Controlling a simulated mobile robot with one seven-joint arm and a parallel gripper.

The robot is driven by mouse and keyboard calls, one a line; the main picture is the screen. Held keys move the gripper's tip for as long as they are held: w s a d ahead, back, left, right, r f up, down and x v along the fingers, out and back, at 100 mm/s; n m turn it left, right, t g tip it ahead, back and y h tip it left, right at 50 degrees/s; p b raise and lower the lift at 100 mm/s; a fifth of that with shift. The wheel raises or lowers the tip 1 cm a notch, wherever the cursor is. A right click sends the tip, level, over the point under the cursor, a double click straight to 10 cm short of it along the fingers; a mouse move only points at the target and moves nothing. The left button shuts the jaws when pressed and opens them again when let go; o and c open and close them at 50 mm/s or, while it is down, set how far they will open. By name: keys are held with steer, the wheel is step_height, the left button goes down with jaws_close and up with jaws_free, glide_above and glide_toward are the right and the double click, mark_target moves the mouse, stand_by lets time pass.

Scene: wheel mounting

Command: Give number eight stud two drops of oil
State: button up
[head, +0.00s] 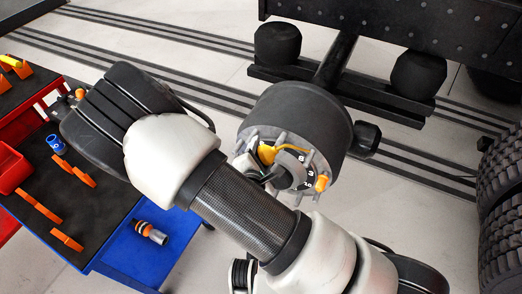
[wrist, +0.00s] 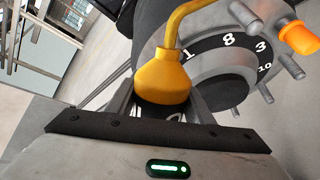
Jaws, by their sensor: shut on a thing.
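My gripper (wrist: 162,110) is shut on a yellow oil can (wrist: 163,78), seen from close up in the wrist view. The can (head: 267,154) also shows in the head view, in front of the hub face, with its thin spout reaching right. The spout tip leaves the wrist view at the top and is too small to place exactly in the head view. The number ring (wrist: 213,46) reads 1, 8, 3 and 10. The stud (wrist: 245,15) outward of the 8 is bare grey metal. No oil drop can be made out.
An orange cap (wrist: 298,38) sits on the stud by the 3. Other bare studs (wrist: 290,66) stick out around the hub drum (head: 300,110). A tool cart (head: 95,215) with orange holders stands at left, large tyres (head: 500,200) at right. Floor (head: 400,205) between is clear.

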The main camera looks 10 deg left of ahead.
steer(key=shift+f, duration=0.15)
step_height(320, 180, down, 3)
steer(key=shift+r+b, duration=0.1)
steer(key=shift+b, duration=1.1)
stand_by(1.4)
step_height(320, 180, up, 5)
steer(key=p, duration=0.4)
steer(key=shift+r, duration=0.1)
steer(key=shift+s, duration=0.1)
stand_by(0.3)
